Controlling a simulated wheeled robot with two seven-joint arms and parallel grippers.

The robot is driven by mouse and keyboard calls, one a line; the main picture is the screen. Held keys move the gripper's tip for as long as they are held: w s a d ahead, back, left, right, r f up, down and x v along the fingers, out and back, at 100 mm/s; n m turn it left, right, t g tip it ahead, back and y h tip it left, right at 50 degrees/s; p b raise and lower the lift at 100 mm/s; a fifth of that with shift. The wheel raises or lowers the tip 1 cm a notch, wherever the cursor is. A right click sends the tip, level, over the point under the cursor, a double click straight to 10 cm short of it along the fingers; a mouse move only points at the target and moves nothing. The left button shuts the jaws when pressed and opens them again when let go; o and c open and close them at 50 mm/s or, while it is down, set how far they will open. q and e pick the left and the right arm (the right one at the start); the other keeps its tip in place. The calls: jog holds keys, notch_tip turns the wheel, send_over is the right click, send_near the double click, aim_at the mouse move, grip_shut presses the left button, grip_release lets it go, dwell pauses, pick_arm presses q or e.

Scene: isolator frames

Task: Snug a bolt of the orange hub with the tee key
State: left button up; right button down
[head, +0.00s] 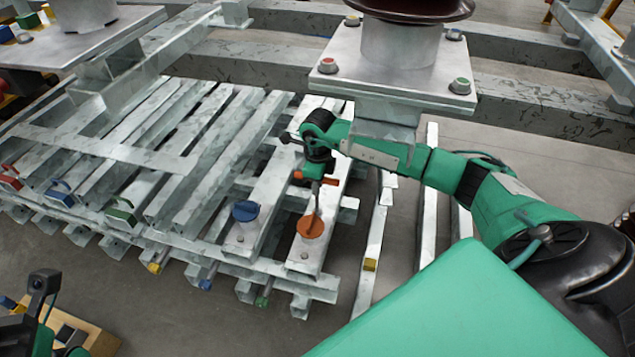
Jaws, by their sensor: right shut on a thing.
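Orange parts show on both sides of the gripper at the key's top. The key's thin shank runs down, close to upright, and its lower end meets the hub in the picture. I cannot tell whether it sits on a bolt; the bolts are too small to make out. Part of my left wrist (43,284) shows at the lower left; its fingers are not clear.
A blue hub (245,211) sits on the neighbouring beam to the left. A plated insulator base (400,75) stands close behind my right arm. A wooden board (95,340) is at the lower left.

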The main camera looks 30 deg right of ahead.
jog(key=shift+f+b, duration=0.35)
jog(key=shift+f, duration=0.35)
dwell(0.4)
